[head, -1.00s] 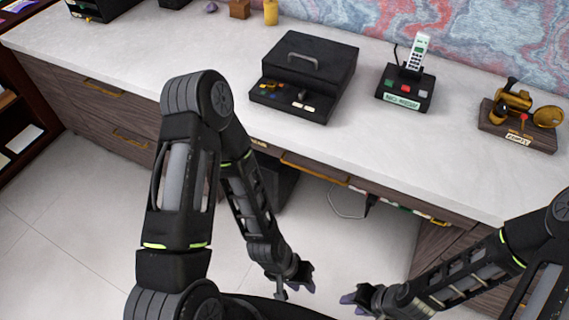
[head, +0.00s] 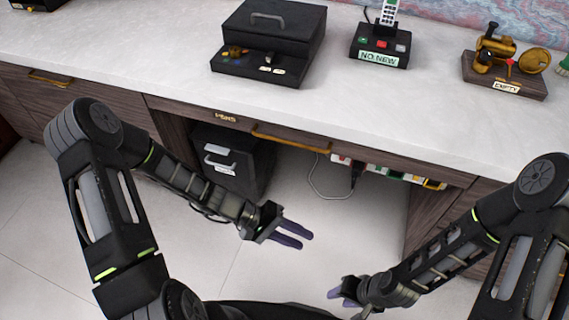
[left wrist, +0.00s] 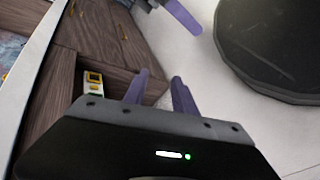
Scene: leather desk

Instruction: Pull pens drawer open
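The pens drawer (head: 213,116) is a shallow dark wood front under the desktop, with a small "PENS" label. Its long brass handle (head: 290,138) runs along the front, and the drawer looks shut. My left gripper (head: 297,236) is below and in front of the handle, apart from it, with two purple fingers spread and nothing between them. Its fingers (left wrist: 160,88) also show apart in the left wrist view. My right gripper (head: 338,294) is low at the bottom, away from the desk; its fingers look close together and the gap is unclear.
A black cabinet (head: 226,160) stands under the desk, left of my left gripper. A power strip (head: 392,174) and cable (head: 318,178) are under the drawer. The white desktop (head: 150,65) holds a black box (head: 268,40), a phone base (head: 380,45) and a brass device (head: 505,65).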

